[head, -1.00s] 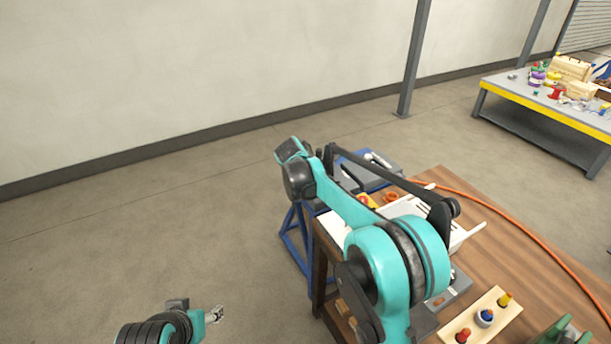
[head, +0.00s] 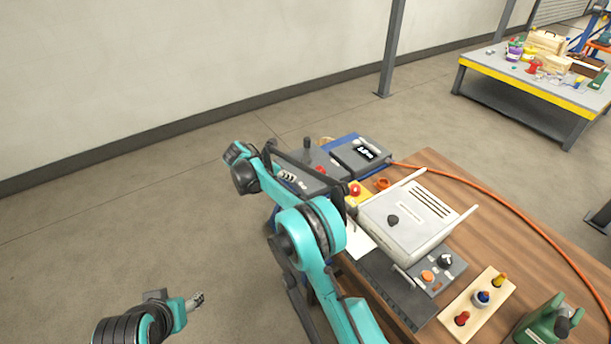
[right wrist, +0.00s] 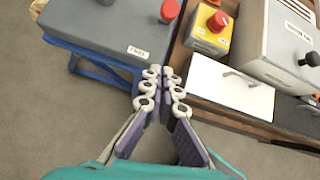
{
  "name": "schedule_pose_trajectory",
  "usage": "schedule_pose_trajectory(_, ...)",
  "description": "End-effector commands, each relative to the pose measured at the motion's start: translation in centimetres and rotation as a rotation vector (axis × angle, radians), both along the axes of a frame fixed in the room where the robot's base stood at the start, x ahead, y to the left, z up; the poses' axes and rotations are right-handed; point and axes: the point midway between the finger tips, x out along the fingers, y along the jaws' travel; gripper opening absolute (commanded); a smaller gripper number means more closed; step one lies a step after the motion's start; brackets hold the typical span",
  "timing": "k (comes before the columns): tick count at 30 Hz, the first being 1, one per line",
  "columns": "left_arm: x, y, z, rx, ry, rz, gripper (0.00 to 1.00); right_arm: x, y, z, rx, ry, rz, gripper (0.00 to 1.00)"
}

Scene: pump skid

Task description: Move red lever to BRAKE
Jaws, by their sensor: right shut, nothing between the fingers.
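A grey box on a blue stand carries a red knob (right wrist: 169,12) on a dark stem, likely the red lever; it also shows in the head view (head: 320,170). A white label (right wrist: 138,52) on the box is too small to read surely. My right gripper (right wrist: 161,72) is shut and empty, at the box's near right edge, apart from the red knob. In the head view its fingers (head: 290,178) show partly behind my arm. My left gripper (head: 197,300) hangs over the floor at lower left, its jaws unclear.
A yellow box with a red button (right wrist: 217,22) and a light-grey enclosure (head: 408,222) are on the wooden table (head: 500,215), right of the grey box. An orange hose (head: 490,200) crosses the table. The floor on the left is clear.

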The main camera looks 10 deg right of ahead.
Motion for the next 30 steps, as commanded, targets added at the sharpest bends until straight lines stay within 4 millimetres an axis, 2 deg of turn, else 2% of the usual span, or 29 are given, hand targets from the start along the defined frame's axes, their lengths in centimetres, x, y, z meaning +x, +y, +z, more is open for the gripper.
schedule_pose_trajectory(5, 0.0, 0.0, -0.7, 0.0, 0.0, 0.0, 0.56, 0.6, -1.4, -1.8, 0.001, -0.002, -0.002, 0.0)
schedule_pose_trajectory(16, 0.0, 0.0, -2.5, 0.0, 0.0, 0.0, 0.56, 2.6, -6.4, -7.5, 0.001, -0.001, -0.003, 0.0)
schedule_pose_trajectory(22, 0.0, 0.0, -3.0, 0.0, 0.0, 0.0, 0.56, 3.9, -8.5, -5.8, 0.001, 0.0, -0.002, 0.0)
schedule_pose_trajectory(30, 0.0, 0.0, -3.1, 0.0, 0.0, 0.0, 0.56, 4.4, -9.2, -5.1, 0.001, 0.0, -0.001, 0.0)
